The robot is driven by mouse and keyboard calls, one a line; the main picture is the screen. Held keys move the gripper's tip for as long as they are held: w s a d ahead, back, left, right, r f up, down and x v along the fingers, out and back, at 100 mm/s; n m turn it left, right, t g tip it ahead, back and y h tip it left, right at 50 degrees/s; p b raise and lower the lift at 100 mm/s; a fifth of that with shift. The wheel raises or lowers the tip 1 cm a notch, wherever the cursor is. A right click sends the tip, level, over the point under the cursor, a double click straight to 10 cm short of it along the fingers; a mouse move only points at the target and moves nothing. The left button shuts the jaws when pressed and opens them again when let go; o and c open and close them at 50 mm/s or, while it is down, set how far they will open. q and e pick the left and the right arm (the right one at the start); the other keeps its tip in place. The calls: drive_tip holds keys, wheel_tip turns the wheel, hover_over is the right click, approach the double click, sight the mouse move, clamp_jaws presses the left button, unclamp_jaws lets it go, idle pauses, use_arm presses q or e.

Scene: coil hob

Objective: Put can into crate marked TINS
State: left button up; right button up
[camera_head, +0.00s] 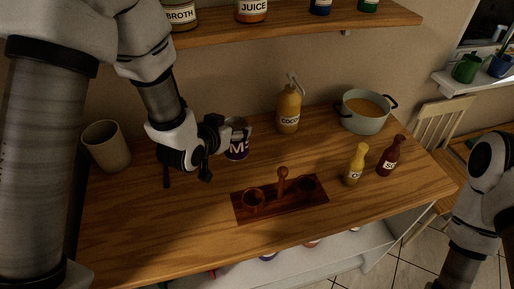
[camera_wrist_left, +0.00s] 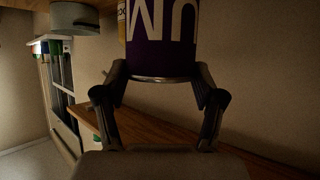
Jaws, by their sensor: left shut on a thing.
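The can (camera_head: 237,145) is dark purple with a white band and large white letters, only partly readable. It stands upright or nearly so over the back of the wooden counter; I cannot tell whether it touches the wood. My left gripper (camera_head: 222,137) reaches it from the left and is shut on it. In the left wrist view the can (camera_wrist_left: 161,35) sits between the fingers of the gripper (camera_wrist_left: 160,82), its metal rim towards me. No crate marked TINS shows. My right gripper is out of view; only part of my right arm shows at the right.
On the counter (camera_head: 150,215) are a beige cup (camera_head: 106,147), a yellow pump bottle (camera_head: 289,108), a pot (camera_head: 364,113), two sauce bottles (camera_head: 355,165) (camera_head: 390,157) and a dark wooden tray (camera_head: 300,204). A shelf (camera_head: 300,28) with jars hangs above. The left front counter is clear.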

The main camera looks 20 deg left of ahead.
sight(234, 157)
use_arm(q)
drive_tip(key=f, duration=0.1)
drive_tip(key=s+f, duration=0.1)
drive_tip(key=s+d+f+p, duration=0.1)
drive_tip(key=f, duration=0.1)
drive_tip(key=shift+d, duration=0.1)
drive_tip(key=f, duration=0.4)
drive_tip(key=shift+w+a+f+p, duration=0.25)
drive_tip(key=shift+w+a+p, duration=0.05)
drive_tip(key=shift+w+a, duration=0.1)
drive_tip(key=shift+w+f, duration=0.1)
drive_tip(key=shift+s+d, duration=0.2)
drive_tip(key=shift+s, duration=0.1)
drive_tip(key=o, duration=1.1)
drive_tip(key=shift+w+f, duration=0.1)
drive_tip(key=shift+w, duration=0.05)
drive_tip(key=shift+o, duration=0.2)
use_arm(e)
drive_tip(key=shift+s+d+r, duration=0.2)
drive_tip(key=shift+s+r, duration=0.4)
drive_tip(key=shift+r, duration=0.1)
